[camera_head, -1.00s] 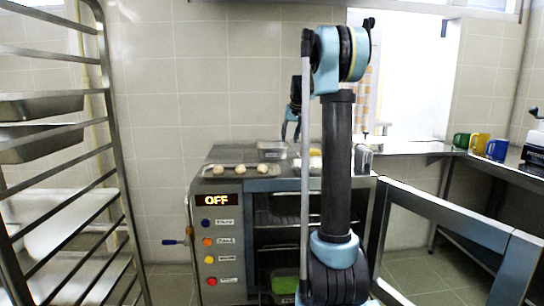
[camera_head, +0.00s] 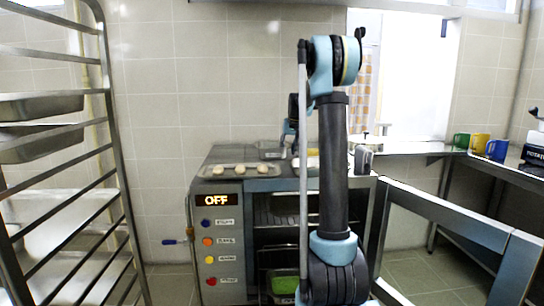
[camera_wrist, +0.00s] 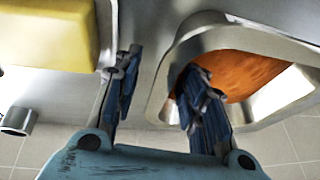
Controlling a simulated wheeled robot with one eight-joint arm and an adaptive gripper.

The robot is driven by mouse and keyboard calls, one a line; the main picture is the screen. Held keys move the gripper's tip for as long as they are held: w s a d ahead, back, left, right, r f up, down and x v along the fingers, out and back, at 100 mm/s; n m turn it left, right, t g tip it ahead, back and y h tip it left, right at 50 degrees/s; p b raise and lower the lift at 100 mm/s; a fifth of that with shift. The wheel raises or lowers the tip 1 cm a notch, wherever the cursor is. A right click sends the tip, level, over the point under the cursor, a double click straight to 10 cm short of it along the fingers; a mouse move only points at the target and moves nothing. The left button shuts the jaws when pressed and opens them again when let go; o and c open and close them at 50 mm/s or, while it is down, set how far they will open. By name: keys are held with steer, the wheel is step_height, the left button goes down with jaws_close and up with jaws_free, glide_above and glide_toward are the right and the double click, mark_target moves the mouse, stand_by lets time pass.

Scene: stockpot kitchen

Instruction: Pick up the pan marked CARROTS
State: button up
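A metal pan (camera_wrist: 158,92) with orange contents (camera_wrist: 235,72) fills the right of the wrist view. No CARROTS lettering can be read on it in these frames. My gripper (camera_wrist: 165,92) is open, with one finger outside the pan's near wall and the other over its inside, so the wall lies between them. Contact with the wall cannot be told. In the head view my gripper (camera_head: 288,140) is low over the oven top, beside a small metal pan (camera_head: 270,147), partly hidden by my arm.
A yellow block (camera_wrist: 45,35) on a light tray lies left of my gripper. A tray with dough balls (camera_head: 240,171) sits at the front of the oven top, above the OFF display (camera_head: 218,200). A rack (camera_head: 110,120) stands left; mugs (camera_head: 479,142) are on the right counter.

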steer(key=shift+f, duration=0.25)
stand_by(0.4)
jaws_close()
stand_by(0.4)
